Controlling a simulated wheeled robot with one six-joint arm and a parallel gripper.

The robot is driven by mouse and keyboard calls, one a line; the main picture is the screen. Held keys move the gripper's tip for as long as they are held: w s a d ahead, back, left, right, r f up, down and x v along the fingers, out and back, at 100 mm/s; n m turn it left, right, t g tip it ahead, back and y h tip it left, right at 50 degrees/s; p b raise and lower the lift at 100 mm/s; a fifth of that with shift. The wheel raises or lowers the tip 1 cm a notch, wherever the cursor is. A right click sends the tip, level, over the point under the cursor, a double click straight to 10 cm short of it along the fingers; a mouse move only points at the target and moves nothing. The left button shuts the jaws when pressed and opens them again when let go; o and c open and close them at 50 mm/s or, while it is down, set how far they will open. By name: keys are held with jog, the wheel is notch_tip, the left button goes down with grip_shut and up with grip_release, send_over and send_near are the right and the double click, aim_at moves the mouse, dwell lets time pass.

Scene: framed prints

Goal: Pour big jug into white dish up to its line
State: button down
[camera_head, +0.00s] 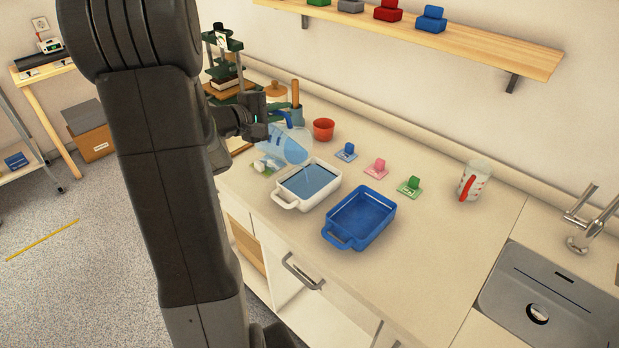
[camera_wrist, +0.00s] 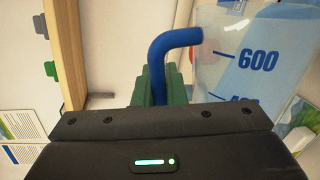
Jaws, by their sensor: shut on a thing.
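My gripper (camera_head: 266,120) is shut on the blue handle of the big jug (camera_head: 290,147), a clear vessel with pale blue liquid. The jug is tilted, its mouth low beside the far left edge of the white dish (camera_head: 318,200). In the wrist view the jug (camera_wrist: 235,85) shows a 600 mark, and its blue handle (camera_wrist: 172,42) rises from behind my gripper body. The white dish stands on the counter and holds blue liquid. I cannot make out its line, and cannot tell for sure whether liquid is flowing.
A blue dish (camera_head: 341,241) stands right of the white one. A sink (camera_head: 555,300) is at right. Counter between is clear.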

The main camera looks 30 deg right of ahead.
jog(key=shift+s+r, duration=0.1)
jog(key=shift+s, duration=0.1)
dwell(0.3)
jog(key=w+p, duration=0.1)
jog(key=w+n+p, duration=0.1)
jog(key=w+a+f+n+p, duration=0.1)
jog(key=shift+w+g, duration=0.4)
jog(key=shift+w+r+n+p, duration=0.35)
jog(key=shift+r+n+p, duration=0.4)
jog(key=shift+p, duration=0.25)
jog(key=shift+f+h, duration=0.15)
jog(key=shift+h, duration=0.15)
jog(key=w+a+f+n+g+h+p, duration=0.1)
jog(key=w+f+n+h+p, duration=0.1)
jog(key=w+f+n, duration=0.4)
jog(key=shift+w+a+f+n, duration=0.4)
jog(key=shift+w+n, duration=0.2)
jog(key=shift+n, duration=1.45)
jog(key=shift+r, duration=0.1)
